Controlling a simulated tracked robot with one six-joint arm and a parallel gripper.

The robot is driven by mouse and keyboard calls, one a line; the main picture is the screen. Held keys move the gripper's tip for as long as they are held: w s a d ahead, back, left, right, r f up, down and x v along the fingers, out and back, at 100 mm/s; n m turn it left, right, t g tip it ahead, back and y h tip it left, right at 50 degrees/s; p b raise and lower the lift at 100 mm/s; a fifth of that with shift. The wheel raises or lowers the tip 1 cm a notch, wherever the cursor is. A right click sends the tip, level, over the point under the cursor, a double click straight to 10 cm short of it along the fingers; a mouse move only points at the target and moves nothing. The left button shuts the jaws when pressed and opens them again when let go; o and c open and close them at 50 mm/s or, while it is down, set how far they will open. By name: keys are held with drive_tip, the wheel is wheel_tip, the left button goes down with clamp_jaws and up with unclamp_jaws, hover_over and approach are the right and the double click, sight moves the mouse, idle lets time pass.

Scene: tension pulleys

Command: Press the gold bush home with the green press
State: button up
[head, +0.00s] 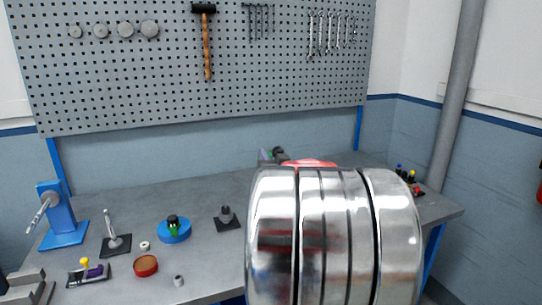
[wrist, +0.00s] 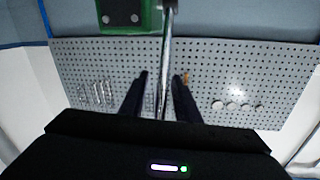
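In the wrist view, part of the green press (wrist: 145,16) shows at the top edge, a green block with two grey bolt heads. A shiny metal rod (wrist: 166,55), which looks like its lever, runs down the picture from a hub beside the block. The fingers of my gripper (wrist: 161,80) are apart, one on each side of the rod, with a gap visible on both sides. In the head view, my chrome arm link hides most of the press's area. I cannot make out the gold bush in either view.
A blue lever press (head: 57,222) stands at the bench's left. A blue round base (head: 174,236), a red-rimmed cup (head: 145,266), a black stand (head: 227,219) and small parts lie on the bench (head: 200,205). The tool pegboard (head: 180,60) is behind.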

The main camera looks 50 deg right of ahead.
drive_tip(key=shift+c, duration=0.2)
clamp_jaws()
idle(0.4)
